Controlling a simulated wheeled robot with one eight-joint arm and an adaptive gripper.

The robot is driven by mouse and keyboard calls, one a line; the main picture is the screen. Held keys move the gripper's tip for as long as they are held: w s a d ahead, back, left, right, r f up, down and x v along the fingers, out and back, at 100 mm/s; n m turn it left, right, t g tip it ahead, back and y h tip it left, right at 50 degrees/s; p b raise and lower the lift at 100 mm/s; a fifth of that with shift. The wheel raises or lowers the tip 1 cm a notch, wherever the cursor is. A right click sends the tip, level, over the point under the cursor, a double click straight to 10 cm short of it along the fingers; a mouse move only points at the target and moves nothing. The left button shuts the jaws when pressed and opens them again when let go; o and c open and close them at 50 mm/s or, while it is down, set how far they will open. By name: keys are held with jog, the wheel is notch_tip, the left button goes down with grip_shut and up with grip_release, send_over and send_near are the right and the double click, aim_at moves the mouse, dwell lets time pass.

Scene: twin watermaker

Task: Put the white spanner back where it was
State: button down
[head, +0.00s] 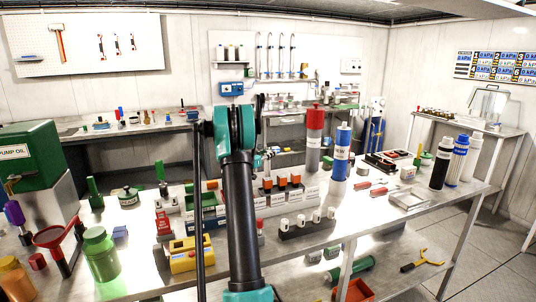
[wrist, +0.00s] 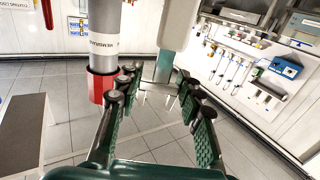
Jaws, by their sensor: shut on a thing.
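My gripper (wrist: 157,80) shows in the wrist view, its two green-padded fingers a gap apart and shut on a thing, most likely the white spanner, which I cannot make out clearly. A pale broad piece (wrist: 178,25) with a grey-green stem shows between and beyond the fingertips; I cannot tell whether it is part of the spanner. In the head view my arm rises in front of the bench and hides most of the gripper. No spanner can be made out clearly on the pegboard (head: 90,60) at the upper left.
A grey cylinder with a red end (wrist: 103,60) stands close left of the fingers; the red-topped cylinder (head: 314,135) and blue cylinder (head: 341,152) stand on the crowded bench (head: 330,212). A green pump oil box (head: 25,155) is left. Open floor (head: 490,250) lies right.

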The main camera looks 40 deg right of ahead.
jog(key=c, duration=1)
grip_release()
jog(key=shift+f, duration=0.1)
jog(key=v, duration=0.7)
jog(key=shift+a, duration=0.2)
